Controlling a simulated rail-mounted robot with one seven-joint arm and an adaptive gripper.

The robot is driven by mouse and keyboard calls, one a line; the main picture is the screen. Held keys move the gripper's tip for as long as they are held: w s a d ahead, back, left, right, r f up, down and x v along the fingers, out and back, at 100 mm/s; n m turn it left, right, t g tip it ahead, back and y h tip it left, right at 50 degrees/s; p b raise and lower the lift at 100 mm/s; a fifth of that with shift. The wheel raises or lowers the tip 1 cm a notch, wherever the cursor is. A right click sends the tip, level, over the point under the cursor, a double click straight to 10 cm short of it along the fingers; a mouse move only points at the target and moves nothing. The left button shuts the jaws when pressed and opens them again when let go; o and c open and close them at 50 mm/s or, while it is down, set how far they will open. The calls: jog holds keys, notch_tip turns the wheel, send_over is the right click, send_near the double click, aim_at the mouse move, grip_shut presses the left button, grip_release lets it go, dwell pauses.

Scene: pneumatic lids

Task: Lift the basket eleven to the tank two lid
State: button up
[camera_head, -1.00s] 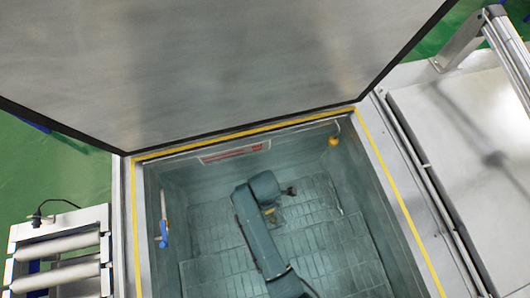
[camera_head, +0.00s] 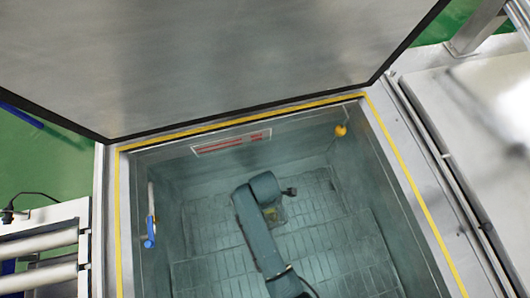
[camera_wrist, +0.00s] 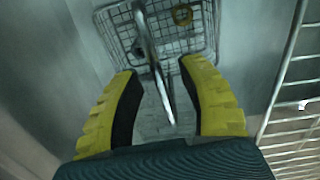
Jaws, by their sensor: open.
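The tank lid (camera_head: 230,60) stands raised behind the open tank (camera_head: 118,230), whose rim has a yellow edge. My arm reaches down into the tank, and my gripper (camera_head: 275,215) is mostly hidden under the wrist in the head view. In the wrist view my gripper (camera_wrist: 158,68) has its two yellow fingers spread apart. A thin metal handle bar (camera_wrist: 150,45) runs between them, and I cannot tell whether it touches either finger. No basket or tank number is readable.
A second wire rack or basket (camera_wrist: 290,75) is close on the right of the wrist view. A blue-handled fitting (camera_head: 150,235) hangs on the tank's left wall and a yellow float (camera_head: 341,130) on the back wall. A roller conveyor (camera_head: 40,245) stands left.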

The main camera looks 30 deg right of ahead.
grip_shut()
jog(key=shift+r, duration=0.2)
jog(key=shift+r+p, duration=1.35)
jog(key=shift+p, duration=0.55)
jog(key=shift+r, duration=0.1)
